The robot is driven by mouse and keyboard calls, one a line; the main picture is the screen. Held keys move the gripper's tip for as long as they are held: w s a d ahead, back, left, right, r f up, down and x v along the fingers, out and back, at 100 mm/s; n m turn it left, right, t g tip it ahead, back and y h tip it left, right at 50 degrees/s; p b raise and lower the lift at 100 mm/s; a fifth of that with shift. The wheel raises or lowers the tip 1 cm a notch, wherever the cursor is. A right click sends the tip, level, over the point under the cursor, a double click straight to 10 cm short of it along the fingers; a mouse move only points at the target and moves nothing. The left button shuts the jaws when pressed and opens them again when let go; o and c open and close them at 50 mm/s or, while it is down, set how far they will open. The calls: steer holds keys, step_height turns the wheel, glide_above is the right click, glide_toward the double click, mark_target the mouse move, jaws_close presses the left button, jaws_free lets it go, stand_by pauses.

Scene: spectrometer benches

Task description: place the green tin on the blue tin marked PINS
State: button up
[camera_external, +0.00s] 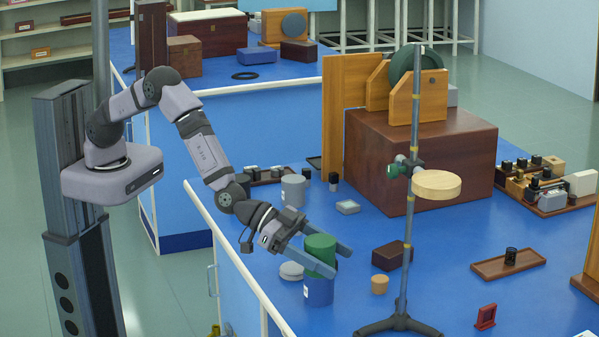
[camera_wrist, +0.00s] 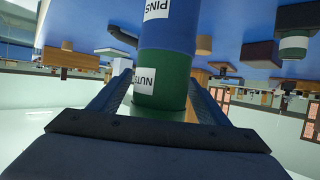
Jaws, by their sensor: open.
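The green tin (camera_external: 320,246) stands upright on top of the blue tin (camera_external: 318,291), which is on the blue bench top near its left edge. In the wrist view, where the scene appears upside down, the green tin (camera_wrist: 172,80) bears a label reading NUTS and meets the blue tin (camera_wrist: 178,35), labelled PINS, end to end with no gap showing. My gripper (camera_external: 341,262) is open, with one finger on each side of the green tin. In the wrist view my gripper (camera_wrist: 160,80) also has its fingers either side of it. Whether either finger touches it is unclear.
A retort stand (camera_external: 405,245) with a wooden disc (camera_external: 436,185) rises to the right. A dark brown box (camera_external: 392,256) and a small wooden cylinder (camera_external: 380,284) lie between. A grey round piece (camera_external: 291,271) sits just left of the tins. A grey tin (camera_external: 293,190) stands behind.

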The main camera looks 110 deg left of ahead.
steer(key=b+v, duration=0.1)
steer(key=v, duration=0.9)
steer(key=shift+s+r+b, duration=0.2)
steer(key=shift+s+b, duration=0.15)
steer(key=shift+b, duration=0.05)
steer(key=s+a+f+g, duration=0.1)
steer(key=s+a+g, duration=0.3)
steer(key=s, duration=0.8)
steer(key=s+a+f+g, duration=0.2)
steer(key=s+a+g, duration=0.3)
steer(key=s, duration=0.7)
steer(key=s+a+f+g, duration=0.2)
steer(key=s+a+g, duration=0.2)
steer(key=s, duration=0.8)
steer(key=shift+s+a+f+g, duration=0.2)
steer(key=shift+a+g, duration=0.1)
steer(key=shift+a, duration=0.1)
step_height(320, 180, up, 3)
steer(key=p, duration=0.3)
steer(key=shift+w+r+p, duration=0.1)
steer(key=shift+r+p, duration=0.15)
steer(key=shift+p, duration=0.05)
